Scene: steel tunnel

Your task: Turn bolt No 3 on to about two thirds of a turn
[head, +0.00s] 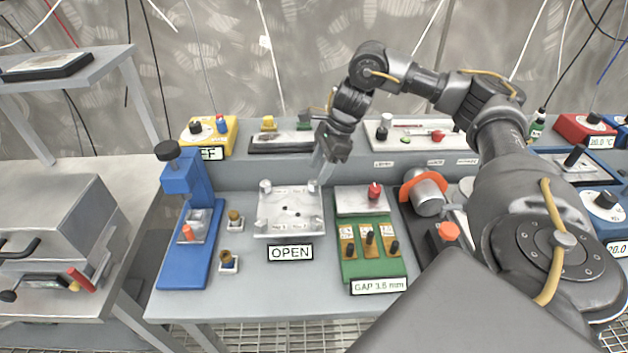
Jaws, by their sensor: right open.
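A pale square plate (290,212) lies on the grey bench, with an OPEN sign (291,253) in front of it. Light bolt heads stand at its corners, including one at the back left (265,186) and one at the back right (312,186). Small labels on the plate are too small to read, so I cannot tell which bolt is No 3. My right gripper (321,172) points down at the back right corner, its open fingers close to that bolt. I cannot tell whether they touch it. My left gripper is not in view.
A blue press (186,225) and two small brass-topped pieces stand left of the plate. A green fixture (369,245) with a red knob and a gap sign stands right. A raised shelf with a yellow box (208,136) runs behind. The bench's front strip is clear.

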